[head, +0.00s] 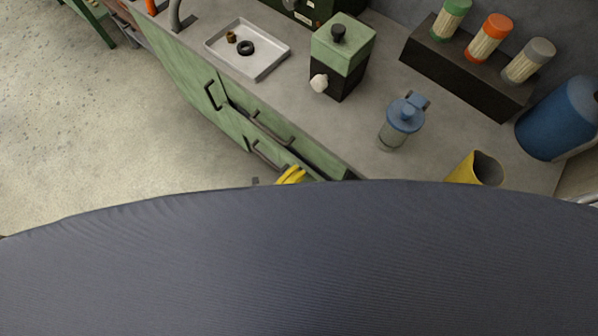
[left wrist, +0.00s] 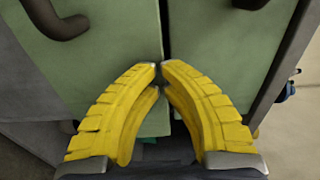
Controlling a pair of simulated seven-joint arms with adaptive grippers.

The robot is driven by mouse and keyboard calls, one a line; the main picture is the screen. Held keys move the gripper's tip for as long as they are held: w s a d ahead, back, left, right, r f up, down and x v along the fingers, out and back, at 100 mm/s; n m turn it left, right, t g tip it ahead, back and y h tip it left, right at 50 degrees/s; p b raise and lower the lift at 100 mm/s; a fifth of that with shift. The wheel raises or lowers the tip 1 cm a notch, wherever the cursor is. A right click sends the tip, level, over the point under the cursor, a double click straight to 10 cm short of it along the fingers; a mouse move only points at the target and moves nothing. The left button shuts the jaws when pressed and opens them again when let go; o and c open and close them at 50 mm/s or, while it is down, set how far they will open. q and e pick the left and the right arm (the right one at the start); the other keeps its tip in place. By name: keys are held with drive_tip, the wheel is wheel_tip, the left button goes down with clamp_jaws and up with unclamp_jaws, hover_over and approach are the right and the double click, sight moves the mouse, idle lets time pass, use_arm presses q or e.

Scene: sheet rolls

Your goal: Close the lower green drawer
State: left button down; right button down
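Green drawer fronts (head: 250,112) with dark bar handles run under the counter in the head view. A dark gap between the counter edge and the upper front suggests that a drawer stands out. A lower dark handle (head: 262,155) is close to my left gripper (head: 290,175), whose yellow fingers are partly hidden by a large dark surface. In the left wrist view the left gripper's fingers (left wrist: 160,68) are brought together with nothing seen between them. Their tips are in front of two green panels (left wrist: 100,60) divided by a dark gap; contact is unclear. My right gripper is out of view.
On the counter are a white tray (head: 213,46) with small parts, a green-and-black grinder-like box (head: 343,50), a blue-lidded jar (head: 404,118), a yellow cup (head: 462,170) and a dark rack (head: 455,68) of containers. Floor (head: 120,130) left of the cabinet is clear.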

use_arm(q)
drive_tip(key=v, duration=1.3)
drive_tip(key=w+a+r+m, duration=0.2)
drive_tip(key=w+a+m, duration=0.2)
drive_tip(key=w+a, duration=0.25)
drive_tip(key=m+g+y, duration=0.3)
drive_tip(key=m, duration=1.1)
approach(263, 140)
drive_tip(key=shift+t+h, duration=0.3)
drive_tip(key=w+d+f, duration=0.3)
drive_tip(key=shift+w+d, duration=0.1)
drive_tip(key=shift+w, duration=0.05)
drive_tip(key=shift+w+d, duration=0.75)
drive_tip(key=shift+w, duration=0.1)
